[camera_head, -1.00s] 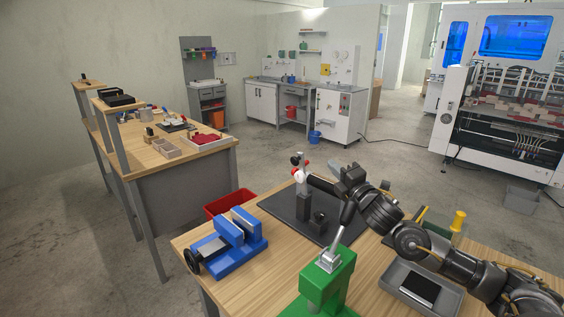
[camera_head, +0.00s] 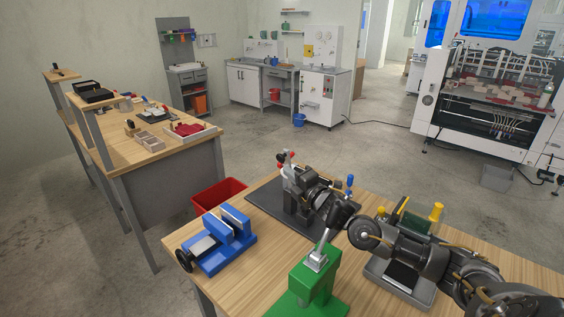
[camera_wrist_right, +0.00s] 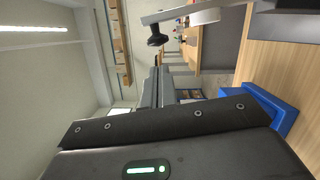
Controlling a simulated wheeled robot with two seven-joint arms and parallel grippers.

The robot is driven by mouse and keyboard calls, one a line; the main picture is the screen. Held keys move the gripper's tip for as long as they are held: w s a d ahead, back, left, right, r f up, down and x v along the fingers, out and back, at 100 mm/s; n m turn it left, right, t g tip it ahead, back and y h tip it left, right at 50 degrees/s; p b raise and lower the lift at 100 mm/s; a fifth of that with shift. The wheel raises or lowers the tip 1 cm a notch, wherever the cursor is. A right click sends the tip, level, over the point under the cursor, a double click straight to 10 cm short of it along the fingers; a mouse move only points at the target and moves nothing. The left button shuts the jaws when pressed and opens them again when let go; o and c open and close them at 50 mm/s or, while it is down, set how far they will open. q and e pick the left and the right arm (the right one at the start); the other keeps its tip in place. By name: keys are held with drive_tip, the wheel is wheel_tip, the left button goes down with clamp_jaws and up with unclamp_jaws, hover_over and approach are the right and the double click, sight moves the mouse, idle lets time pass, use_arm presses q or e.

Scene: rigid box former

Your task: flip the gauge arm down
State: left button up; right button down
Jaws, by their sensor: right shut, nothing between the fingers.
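The gauge stand is on a dark plate (camera_head: 262,207) on the near bench. Its light grey gauge arm (camera_head: 288,170) stands about upright, with a black knob and red parts near its top. In the right wrist view a grey bar with a black knob (camera_wrist_right: 157,40), which looks like this arm, runs along the top edge. My right gripper (camera_head: 298,181) is shut and empty, close beside the gauge arm and partly covering the stand. I cannot tell whether they touch. In the wrist view its dark finger (camera_wrist_right: 170,122) fills the lower part. My left gripper is out of view.
A blue vise (camera_head: 218,242) stands left of the plate. A red bin (camera_head: 217,194) is behind the vise.

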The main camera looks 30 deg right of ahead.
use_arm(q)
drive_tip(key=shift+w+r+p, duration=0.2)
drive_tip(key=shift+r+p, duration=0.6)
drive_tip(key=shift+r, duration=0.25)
use_arm(e)
drive_tip(key=shift+w+a, duration=0.15)
drive_tip(key=shift+w, duration=1.25)
drive_tip(key=shift+w+a, duration=0.1)
drive_tip(key=shift+w, duration=1.25)
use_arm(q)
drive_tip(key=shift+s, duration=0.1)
use_arm(e)
drive_tip(key=shift+w+r, duration=0.1)
